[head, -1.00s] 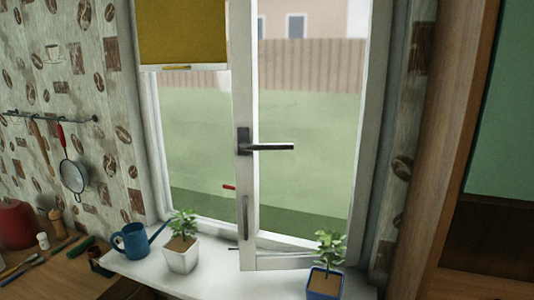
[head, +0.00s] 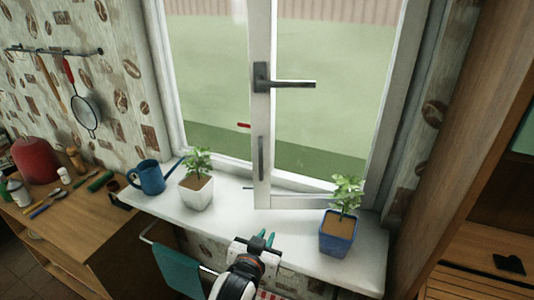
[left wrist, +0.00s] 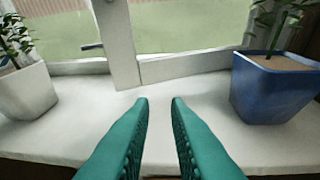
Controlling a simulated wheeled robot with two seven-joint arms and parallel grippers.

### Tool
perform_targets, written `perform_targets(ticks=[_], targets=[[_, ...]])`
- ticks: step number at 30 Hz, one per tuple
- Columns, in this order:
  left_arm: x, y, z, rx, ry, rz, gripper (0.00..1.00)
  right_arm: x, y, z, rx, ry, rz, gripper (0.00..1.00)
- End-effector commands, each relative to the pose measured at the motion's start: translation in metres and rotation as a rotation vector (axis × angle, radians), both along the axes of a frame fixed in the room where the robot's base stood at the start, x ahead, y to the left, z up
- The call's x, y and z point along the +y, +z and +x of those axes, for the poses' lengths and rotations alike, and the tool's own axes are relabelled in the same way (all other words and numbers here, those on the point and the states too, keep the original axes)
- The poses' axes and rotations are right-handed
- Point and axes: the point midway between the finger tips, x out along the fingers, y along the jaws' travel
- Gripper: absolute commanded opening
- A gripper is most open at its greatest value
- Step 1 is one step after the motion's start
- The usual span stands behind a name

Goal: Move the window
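The window (head: 261,150) has a white frame, and its right sash stands a little ajar, with its lower edge out over the sill. A dark lever handle (head: 292,84) sticks out to the right from the sash's left stile, with a grey pull bar (head: 261,158) below it. The bottom of the sash also shows in the left wrist view (left wrist: 118,45). My left gripper (head: 268,238) is at the sill's front edge, below the sash and apart from it. Its teal fingers (left wrist: 159,103) are apart and empty. My right gripper is not in view.
The white sill (head: 232,210) bears a white-potted plant (head: 196,191), a blue-potted plant (head: 338,232) and a blue watering can (head: 150,178). The two pots flank my left gripper. A counter (head: 60,220) with utensils stands at left, a wooden cabinet (head: 470,130) at right.

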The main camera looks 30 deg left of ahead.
Motion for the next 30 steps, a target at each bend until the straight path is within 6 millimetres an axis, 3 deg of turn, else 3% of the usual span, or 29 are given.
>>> perform_targets(ticks=[1, 3, 6, 9, 14, 30], targets=[[0.008, 0.043, 0.0, -0.09, 0.033, -0.004, 0.16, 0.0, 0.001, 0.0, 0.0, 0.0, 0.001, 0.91], [0.019, 0.087, -0.005, -0.184, 0.071, -0.004, 0.16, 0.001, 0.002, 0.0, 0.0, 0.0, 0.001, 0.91], [0.03, 0.128, -0.014, -0.274, 0.11, -0.003, 0.16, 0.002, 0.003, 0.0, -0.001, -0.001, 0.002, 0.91], [0.036, 0.148, -0.019, -0.32, 0.131, -0.002, 0.16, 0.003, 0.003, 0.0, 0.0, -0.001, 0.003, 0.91], [0.04, 0.155, -0.012, -0.334, 0.137, 0.001, 0.16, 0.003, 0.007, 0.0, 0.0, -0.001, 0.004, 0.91], [0.064, 0.155, 0.081, -0.332, 0.135, -0.001, 0.16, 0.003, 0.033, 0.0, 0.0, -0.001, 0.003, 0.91]])
